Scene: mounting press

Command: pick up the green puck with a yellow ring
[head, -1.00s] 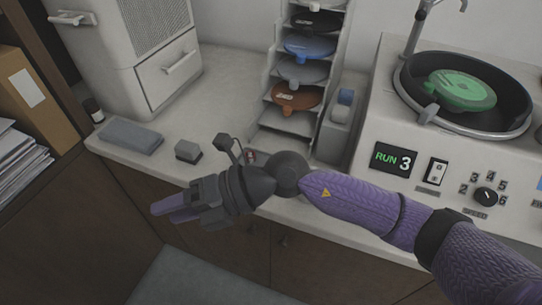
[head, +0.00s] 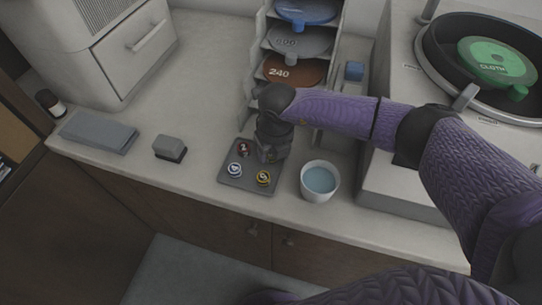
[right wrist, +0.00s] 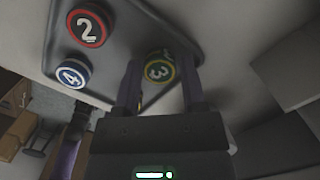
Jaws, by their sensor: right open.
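A dark tray (head: 250,183) lies near the counter's front edge and holds small round pucks. My right gripper (head: 272,157) points down over the tray's right side. In the right wrist view its open fingers appear on either side of the yellow-ringed puck; contact cannot be told.
A white cup (head: 319,182) of bluish liquid stands close to the tray's right. A shelf rack with discs (head: 292,70) rises behind. A grey block (head: 170,148) and a flat grey slab (head: 98,133) lie left. The polishing wheel (head: 497,62) is far right.

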